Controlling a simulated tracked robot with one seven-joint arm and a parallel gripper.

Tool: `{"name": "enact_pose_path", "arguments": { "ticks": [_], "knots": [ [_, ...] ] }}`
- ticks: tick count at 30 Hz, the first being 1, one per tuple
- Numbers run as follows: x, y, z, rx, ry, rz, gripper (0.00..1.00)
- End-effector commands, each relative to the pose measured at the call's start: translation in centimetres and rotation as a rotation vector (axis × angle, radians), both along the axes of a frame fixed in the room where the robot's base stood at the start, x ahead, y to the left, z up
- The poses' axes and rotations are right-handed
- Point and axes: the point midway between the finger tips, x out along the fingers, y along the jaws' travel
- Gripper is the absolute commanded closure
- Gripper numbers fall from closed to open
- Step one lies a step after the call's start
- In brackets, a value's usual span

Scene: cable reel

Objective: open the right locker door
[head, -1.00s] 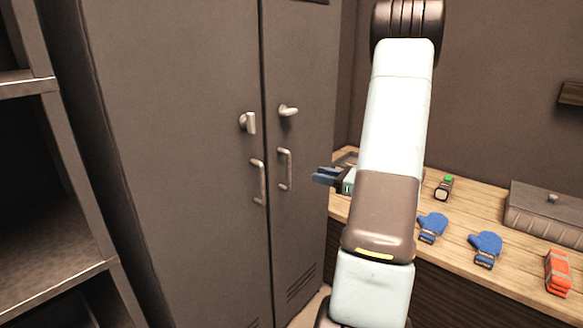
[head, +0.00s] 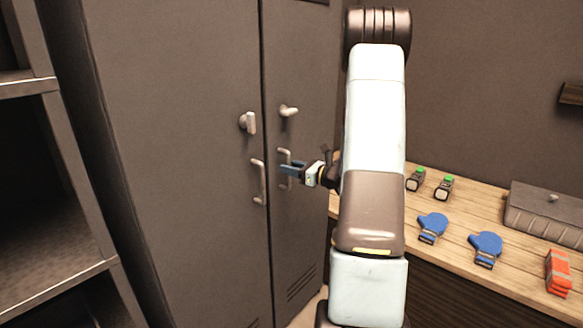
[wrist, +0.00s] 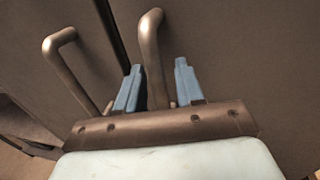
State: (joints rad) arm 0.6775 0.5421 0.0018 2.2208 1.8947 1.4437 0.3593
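The right locker door (head: 302,230) is a dark grey-brown panel and looks closed. Its bar handle (head: 282,158) stands upright, with a turn knob (head: 289,111) above it. My gripper (head: 288,170) is at this bar handle in the head view and partly covers it. In the wrist view, the blue fingers of my gripper (wrist: 156,88) are apart, and the right door's handle (wrist: 151,45) passes between them. I cannot tell whether either finger touches it. The left door's handle (wrist: 66,65) is left of the fingers.
The left locker door (head: 180,180) has its own knob (head: 248,123) and bar handle. A wooden bench (head: 400,215) right of the locker carries blue gloves (head: 433,228), a grey box (head: 545,212) and an orange bundle (head: 558,272). Open shelves (head: 50,180) stand at the left.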

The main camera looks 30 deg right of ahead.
Motion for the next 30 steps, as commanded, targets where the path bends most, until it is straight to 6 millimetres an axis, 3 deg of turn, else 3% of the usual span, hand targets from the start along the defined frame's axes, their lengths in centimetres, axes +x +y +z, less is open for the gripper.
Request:
{"name": "enact_pose_path", "arguments": {
  "ticks": [14,25,30],
  "knots": [
    [0.91,0.51,0.02,0.000,0.000,-0.001,0.64],
    [0.90,0.39,0.02,0.000,0.000,-0.003,0.99],
    [0.90,0.29,0.04,-0.001,-0.001,-0.005,1.00]
  ]
}}
